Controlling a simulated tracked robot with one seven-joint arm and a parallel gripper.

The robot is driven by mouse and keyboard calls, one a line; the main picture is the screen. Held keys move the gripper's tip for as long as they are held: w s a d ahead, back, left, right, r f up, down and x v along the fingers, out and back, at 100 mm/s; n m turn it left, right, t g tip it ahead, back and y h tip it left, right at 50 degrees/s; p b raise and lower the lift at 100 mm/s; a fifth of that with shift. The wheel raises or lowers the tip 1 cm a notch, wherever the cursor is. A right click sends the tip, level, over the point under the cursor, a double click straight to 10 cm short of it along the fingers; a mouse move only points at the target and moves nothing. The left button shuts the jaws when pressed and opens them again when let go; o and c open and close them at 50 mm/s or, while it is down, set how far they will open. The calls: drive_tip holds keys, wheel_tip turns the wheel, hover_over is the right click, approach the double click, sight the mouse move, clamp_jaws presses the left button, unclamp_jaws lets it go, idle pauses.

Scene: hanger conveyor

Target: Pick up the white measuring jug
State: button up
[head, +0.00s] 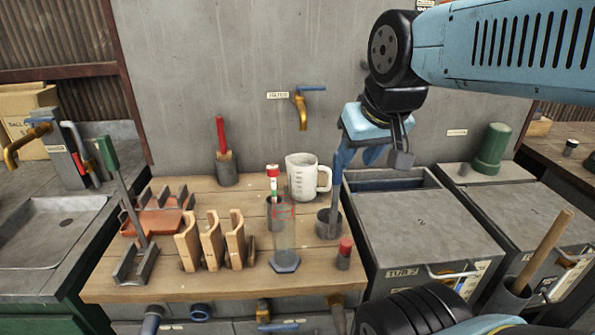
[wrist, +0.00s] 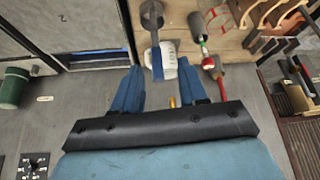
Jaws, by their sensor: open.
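The white measuring jug (head: 302,177) stands upright at the back of the wooden workbench, its handle on the right. My gripper (head: 358,158) is open and empty, above and to the right of the jug, apart from it. In the wrist view the jug (wrist: 169,58) shows between the two blue fingers of my gripper (wrist: 161,66), beyond their tips. A blue-handled tool (wrist: 157,63) in a grey cup partly covers the jug there. In the head view this tool (head: 335,185) stands just right of the jug's handle.
The grey cup (head: 327,226) stands front right of the jug. A holder with a red-and-white item (head: 272,178) and a clear cylinder (head: 285,232) are in front. Wooden arches (head: 212,240) stand left. A red-handled brush (head: 221,138) is behind left; a brass tap (head: 301,112) is above.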

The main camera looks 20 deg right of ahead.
drive_tip(key=shift+w, duration=0.3)
